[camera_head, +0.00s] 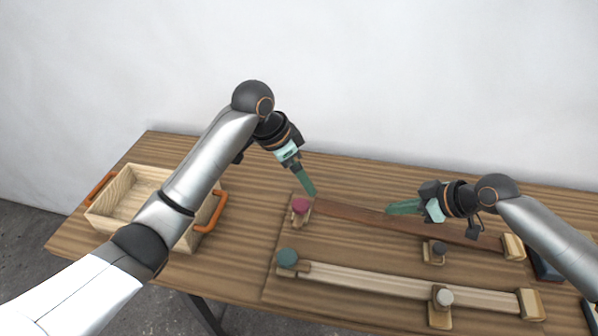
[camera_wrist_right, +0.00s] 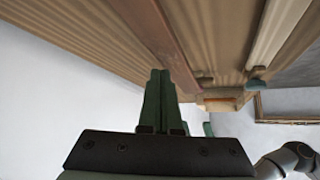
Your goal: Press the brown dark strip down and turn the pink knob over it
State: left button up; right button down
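The brown dark strip (camera_head: 350,212) runs across the board from the pink knob to a pale end block (camera_head: 513,247). It also shows in the right wrist view (camera_wrist_right: 160,38). The pink knob (camera_head: 300,204) sits on a small wooden block at the strip's left end; I cannot tell whether it lies over the strip. My left gripper (camera_head: 309,187) points down just above and beside the pink knob, its fingers looking like one closed bar. My right gripper (camera_head: 391,209) has its fingers together, over or at the middle of the strip; contact is unclear. It also shows in the right wrist view (camera_wrist_right: 160,76).
A black knob (camera_head: 438,248) stands in front of the dark strip. Nearer lies a pale strip (camera_head: 370,282) with a green knob (camera_head: 288,257) and a grey knob (camera_head: 444,297). A wooden tray (camera_head: 122,222) with orange handles stands at left, partly behind my left arm.

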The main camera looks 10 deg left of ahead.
jog(key=shift+r+p, duration=0.5)
jog(key=shift+r, duration=0.15)
jog(key=shift+r+p, duration=0.35)
jog(key=shift+r, duration=0.7)
notch_tip(320, 180, up, 5)
jog(key=shift+s+f, duration=0.1)
jog(key=shift+s, duration=0.05)
